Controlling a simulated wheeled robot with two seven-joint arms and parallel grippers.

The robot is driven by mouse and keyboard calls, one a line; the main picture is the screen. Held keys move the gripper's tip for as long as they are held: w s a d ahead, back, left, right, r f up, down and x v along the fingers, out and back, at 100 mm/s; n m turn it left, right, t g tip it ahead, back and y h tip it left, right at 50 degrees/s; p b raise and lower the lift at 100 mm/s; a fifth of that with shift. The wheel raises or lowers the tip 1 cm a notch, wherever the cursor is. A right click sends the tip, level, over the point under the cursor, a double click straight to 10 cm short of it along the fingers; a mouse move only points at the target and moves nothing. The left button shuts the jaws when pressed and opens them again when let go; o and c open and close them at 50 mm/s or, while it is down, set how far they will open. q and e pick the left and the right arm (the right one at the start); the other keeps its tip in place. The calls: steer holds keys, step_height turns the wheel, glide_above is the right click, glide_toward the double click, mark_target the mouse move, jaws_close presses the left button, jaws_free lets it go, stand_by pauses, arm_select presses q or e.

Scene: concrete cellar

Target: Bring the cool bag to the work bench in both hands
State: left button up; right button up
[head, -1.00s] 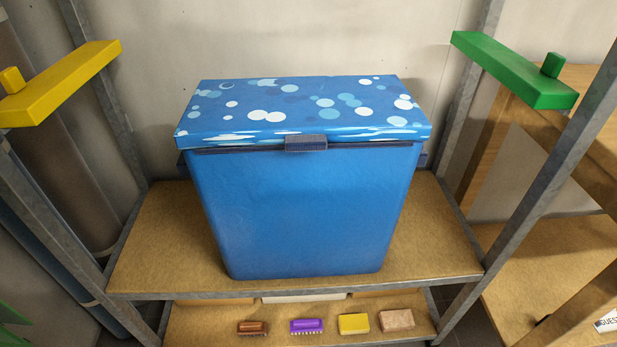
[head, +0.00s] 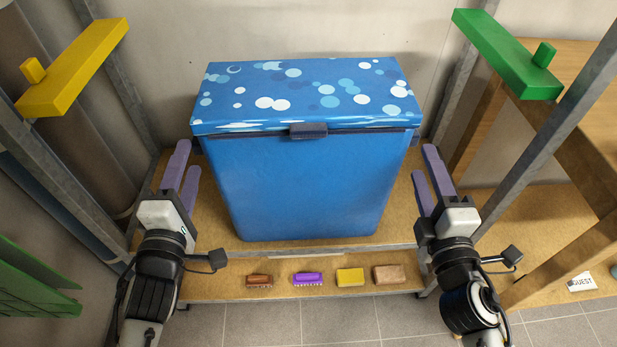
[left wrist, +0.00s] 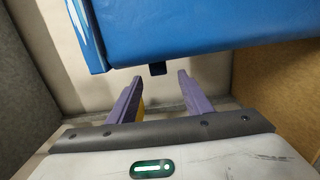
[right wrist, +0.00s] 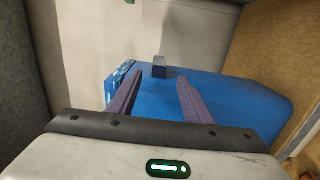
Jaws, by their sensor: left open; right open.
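The cool bag (head: 305,185), blue with a bubble-patterned lid, stands upright on the upper board of a metal-framed shelf. A dark latch is at its front, and small dark side handles show partly at its left and right. My left gripper (head: 188,157) is open at the bag's left side. In the left wrist view a dark handle (left wrist: 157,69) lies just ahead between its fingertips. My right gripper (head: 424,160) is open at the right side. In the right wrist view the other handle (right wrist: 159,67) lies ahead between its fingertips. I cannot tell which furniture is the work bench.
Grey shelf posts flank the bag, with a yellow bar (head: 75,68) at left and a green bar (head: 508,52) at right. Brushes and blocks, including a yellow block (head: 350,276), lie on the lower board. A wooden frame (head: 585,130) stands at right.

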arm_select(q)
steer(key=shift+r, duration=0.1)
arm_select(e)
steer(key=shift+a, duration=0.1)
arm_select(q)
steer(key=w, duration=1)
steer(key=shift+w, duration=0.2)
arm_select(e)
steer(key=w, duration=1.2)
arm_select(q)
steer(key=shift+c, duration=0.2)
arm_select(e)
steer(key=shift+c, duration=0.2)
arm_select(q)
jaws_close()
arm_select(e)
jaws_close()
arm_select(q)
steer(key=shift+r, duration=0.25)
arm_select(e)
steer(key=shift+w+r, duration=0.1)
steer(key=shift+r, duration=0.2)
